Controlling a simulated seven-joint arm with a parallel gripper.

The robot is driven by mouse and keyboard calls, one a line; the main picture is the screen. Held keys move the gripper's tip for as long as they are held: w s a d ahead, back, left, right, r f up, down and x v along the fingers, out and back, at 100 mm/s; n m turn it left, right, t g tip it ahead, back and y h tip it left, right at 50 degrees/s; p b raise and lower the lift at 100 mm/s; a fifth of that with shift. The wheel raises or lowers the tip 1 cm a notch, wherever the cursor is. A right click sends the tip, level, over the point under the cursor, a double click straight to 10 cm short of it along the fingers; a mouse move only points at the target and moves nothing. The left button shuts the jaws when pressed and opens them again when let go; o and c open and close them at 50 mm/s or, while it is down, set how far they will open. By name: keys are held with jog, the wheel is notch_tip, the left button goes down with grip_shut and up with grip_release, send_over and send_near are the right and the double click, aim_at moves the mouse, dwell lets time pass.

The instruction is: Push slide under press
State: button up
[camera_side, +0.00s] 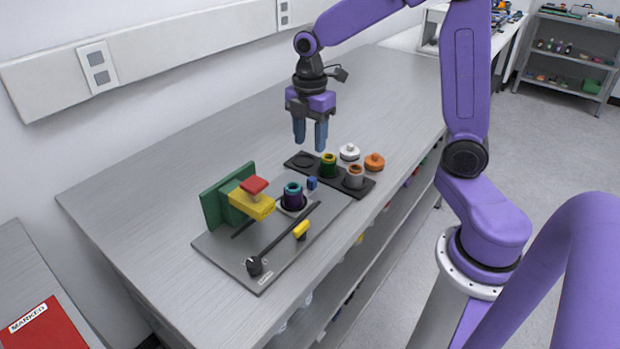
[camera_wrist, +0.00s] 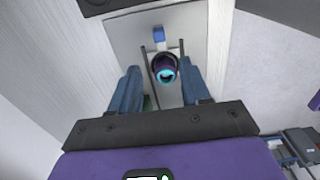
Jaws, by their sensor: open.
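The press, a green upright (camera_side: 211,209) with a yellow arm (camera_side: 259,207) and red block on top, stands on a grey base plate (camera_side: 225,248). The slide (camera_side: 291,207) carries a dark purple cup with a teal ring (camera_side: 293,192), also seen in the wrist view (camera_wrist: 165,68). The cup is right of the yellow arm, apart from it. A small blue block (camera_side: 312,183) stands at the slide's far end; it shows in the wrist view (camera_wrist: 159,34). My gripper (camera_side: 310,139) is open and empty, above and beyond the blue block in the side view.
Dark rails (camera_side: 284,230) flank the slide. White (camera_side: 349,152) and orange (camera_side: 375,162) lids sit behind.

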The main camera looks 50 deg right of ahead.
aim_at(310, 180)
notch_tip(310, 180, down, 12)
jog(key=shift+r, duration=0.1)
dwell(0.5)
grip_shut()
